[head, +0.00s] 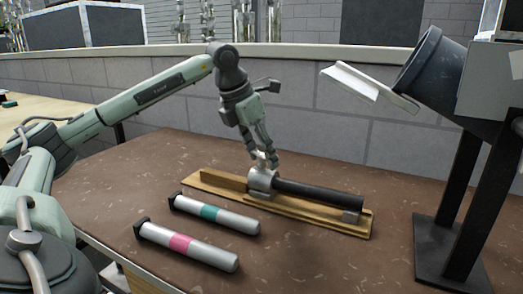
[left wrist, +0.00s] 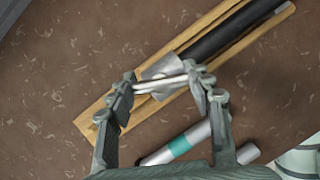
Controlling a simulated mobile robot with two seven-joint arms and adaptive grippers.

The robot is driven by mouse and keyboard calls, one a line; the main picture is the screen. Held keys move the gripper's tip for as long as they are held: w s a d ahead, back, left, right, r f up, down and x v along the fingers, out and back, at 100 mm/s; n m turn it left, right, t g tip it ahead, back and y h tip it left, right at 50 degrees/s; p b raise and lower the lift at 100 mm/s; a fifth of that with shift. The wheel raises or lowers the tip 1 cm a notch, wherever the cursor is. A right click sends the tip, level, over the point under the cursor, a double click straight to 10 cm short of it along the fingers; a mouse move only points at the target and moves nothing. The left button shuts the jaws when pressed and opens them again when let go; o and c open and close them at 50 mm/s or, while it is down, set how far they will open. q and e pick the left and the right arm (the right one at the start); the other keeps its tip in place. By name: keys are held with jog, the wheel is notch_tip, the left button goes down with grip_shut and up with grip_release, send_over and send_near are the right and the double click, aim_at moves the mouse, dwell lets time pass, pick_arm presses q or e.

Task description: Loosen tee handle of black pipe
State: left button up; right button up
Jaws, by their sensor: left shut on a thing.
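The black pipe (head: 320,193) lies in a wooden cradle (head: 210,189) on the brown table. Its left end sits in a silver metal clamp (head: 262,181). The left wrist view shows the black pipe (left wrist: 222,32), the clamp (left wrist: 163,67) and the pale bar of the tee handle (left wrist: 152,86) across it. My left gripper (head: 264,160) reaches down from above onto the top of the clamp. Its two fingers are shut on the tee handle, one at each end of the bar. The fingers partly hide the handle in the head view. My right gripper is not in view.
Two silver cylinders, one with a teal band (head: 212,214) and one with a pink band (head: 186,246), lie in front of the cradle. A dark tilted tube on a black stand (head: 450,225) rises at the right. A grey block wall (head: 340,125) stands behind the table.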

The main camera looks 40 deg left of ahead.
pick_arm(q)
jog(key=shift+n+y+p, duration=0.6)
jog(key=shift+n+y, duration=0.1)
jog(key=shift+n, duration=1.3)
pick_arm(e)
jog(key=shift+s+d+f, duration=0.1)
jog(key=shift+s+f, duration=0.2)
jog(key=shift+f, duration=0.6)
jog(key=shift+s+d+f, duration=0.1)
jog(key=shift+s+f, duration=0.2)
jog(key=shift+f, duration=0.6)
pick_arm(q)
jog(key=o, duration=1.2)
jog(key=shift+c, duration=0.2)
jog(key=shift+r, duration=0.15)
jog(key=v, duration=1.1)
jog(key=shift+r, duration=0.35)
